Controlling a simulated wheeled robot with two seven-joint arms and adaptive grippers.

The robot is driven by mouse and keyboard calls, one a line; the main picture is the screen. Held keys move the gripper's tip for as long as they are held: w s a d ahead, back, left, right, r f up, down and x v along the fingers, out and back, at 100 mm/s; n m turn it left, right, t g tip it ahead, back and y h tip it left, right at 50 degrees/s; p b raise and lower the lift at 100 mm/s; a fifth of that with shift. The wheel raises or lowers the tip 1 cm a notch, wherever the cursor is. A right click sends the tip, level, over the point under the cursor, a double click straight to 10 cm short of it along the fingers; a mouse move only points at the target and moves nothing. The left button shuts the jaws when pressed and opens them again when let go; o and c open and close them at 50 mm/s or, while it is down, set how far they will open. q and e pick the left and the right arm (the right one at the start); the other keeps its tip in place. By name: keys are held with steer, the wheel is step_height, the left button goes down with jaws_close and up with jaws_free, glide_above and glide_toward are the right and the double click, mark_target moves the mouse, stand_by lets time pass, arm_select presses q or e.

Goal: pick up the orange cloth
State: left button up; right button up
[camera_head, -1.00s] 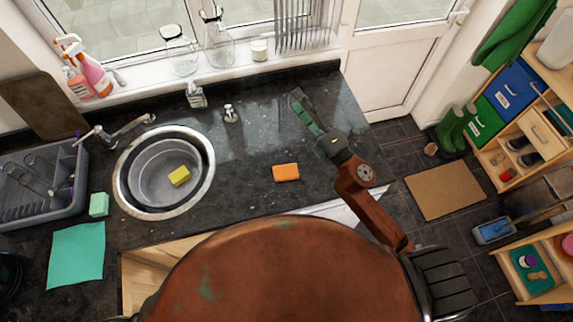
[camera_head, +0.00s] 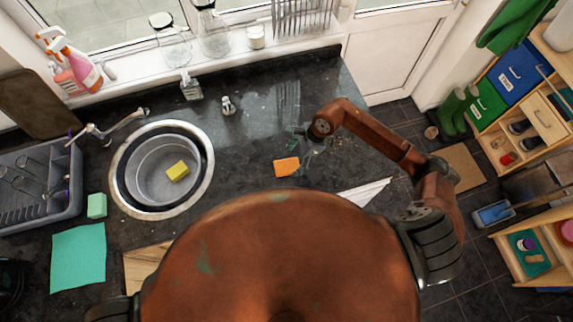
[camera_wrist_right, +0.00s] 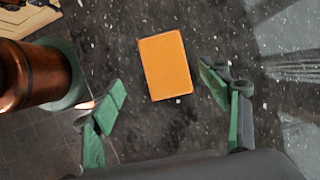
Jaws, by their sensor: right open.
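The orange cloth (camera_head: 286,167) is a small, flat folded rectangle lying on the dark granite counter, right of the sink. In the right wrist view the cloth (camera_wrist_right: 166,65) lies beyond and between the two spread green fingers. My right gripper (camera_wrist_right: 167,98) is open and empty above the counter. In the head view my right gripper (camera_head: 303,143) is near the cloth's upper right, partly hidden by my wrist. Whether the fingers touch the counter cannot be told. My left gripper is out of view.
A round sink (camera_head: 151,180) with a yellow sponge (camera_head: 177,171) is to the left. A teal cloth (camera_head: 78,257) and a green block (camera_head: 97,205) lie further left beside a dish rack (camera_head: 40,185).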

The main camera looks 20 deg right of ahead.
mark_target(288, 166)
steer(key=x, duration=0.1)
steer(key=p+x, duration=0.1)
steer(key=x, duration=0.1)
steer(key=p+x, duration=0.1)
steer(key=x, duration=0.1)
steer(key=shift+w+d+f, duration=0.1)
steer(key=shift+w+d, duration=0.1)
steer(key=shift+w, duration=0.1)
steer(key=shift+a+f, duration=0.1)
steer(key=shift+f, duration=0.15)
steer(key=shift+f+b, duration=0.25)
steer(key=shift+b, duration=0.2)
steer(key=shift+c, duration=0.5)
steer(key=c, duration=1.2)
steer(key=shift+o, duration=0.2)
